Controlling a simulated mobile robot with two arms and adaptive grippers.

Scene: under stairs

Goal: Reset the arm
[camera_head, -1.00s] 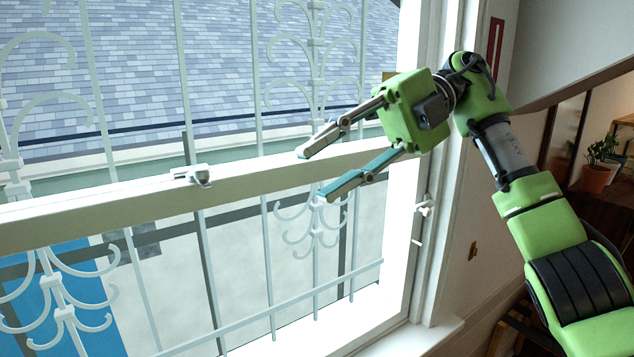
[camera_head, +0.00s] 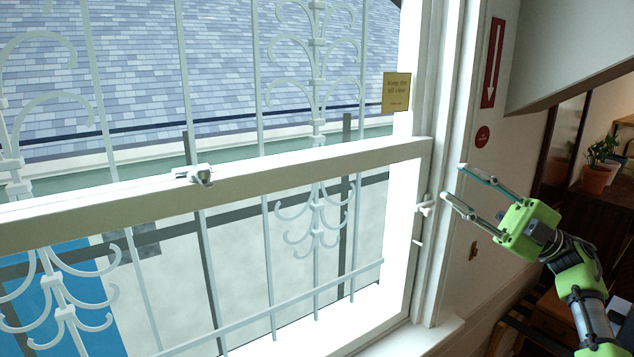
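My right gripper (camera_head: 452,182) is at the right of the head view, in front of the wall beside the window frame. Its two fingers point left and are spread apart, with nothing between them. The green gripper body (camera_head: 527,228) and part of my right arm run down to the lower right corner. The fingertips look close to the window's right jamb in the picture; I cannot tell if they touch it. My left gripper is not in view.
A sash window with a white rail (camera_head: 300,180) and a latch (camera_head: 200,175) fills the left and middle. White bars stand behind it. A yellow sign (camera_head: 396,92) and a red arrow sign (camera_head: 493,62) are at the right. A potted plant (camera_head: 597,165) stands farther right.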

